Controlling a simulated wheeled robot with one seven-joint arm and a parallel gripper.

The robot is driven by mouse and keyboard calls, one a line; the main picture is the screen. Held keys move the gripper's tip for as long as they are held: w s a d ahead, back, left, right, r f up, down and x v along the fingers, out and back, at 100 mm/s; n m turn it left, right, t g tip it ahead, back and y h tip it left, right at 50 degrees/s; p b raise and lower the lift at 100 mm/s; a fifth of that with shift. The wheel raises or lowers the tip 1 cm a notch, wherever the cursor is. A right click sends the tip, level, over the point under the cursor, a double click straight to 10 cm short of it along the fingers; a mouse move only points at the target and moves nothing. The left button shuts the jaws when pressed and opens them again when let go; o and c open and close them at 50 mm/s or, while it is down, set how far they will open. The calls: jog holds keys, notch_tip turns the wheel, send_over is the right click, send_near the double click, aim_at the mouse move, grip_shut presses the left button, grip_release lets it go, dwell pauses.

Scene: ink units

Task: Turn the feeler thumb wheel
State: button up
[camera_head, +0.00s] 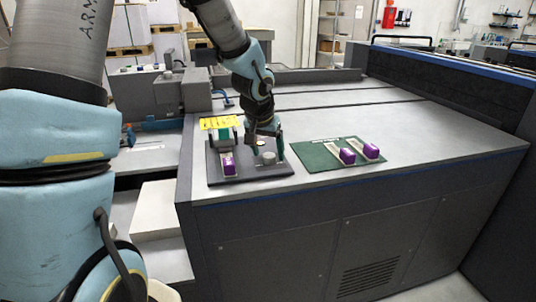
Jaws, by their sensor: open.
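A dark grey base plate (246,177) lies near the front left corner of the machine top. A small light grey round knob (267,158), which looks like the feeler thumb wheel, stands on its right part. My gripper (267,149) points down over the knob, with its open fingers apart on the left and right of it. I cannot tell whether a finger touches the knob.
A green mat (318,156) lies to the right, holding two purple-ended units (347,156) (371,150) on pale strips. The grey machine top (420,125) is clear beyond it. A dark raised wall (440,85) bounds the right side. Grey blocks (195,90) stand at the back left.

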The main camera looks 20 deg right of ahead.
jog(key=shift+d+f, duration=0.1)
jog(key=shift+f, duration=0.2)
jog(key=shift+c, duration=0.4)
jog(key=shift+r, duration=0.1)
grip_shut()
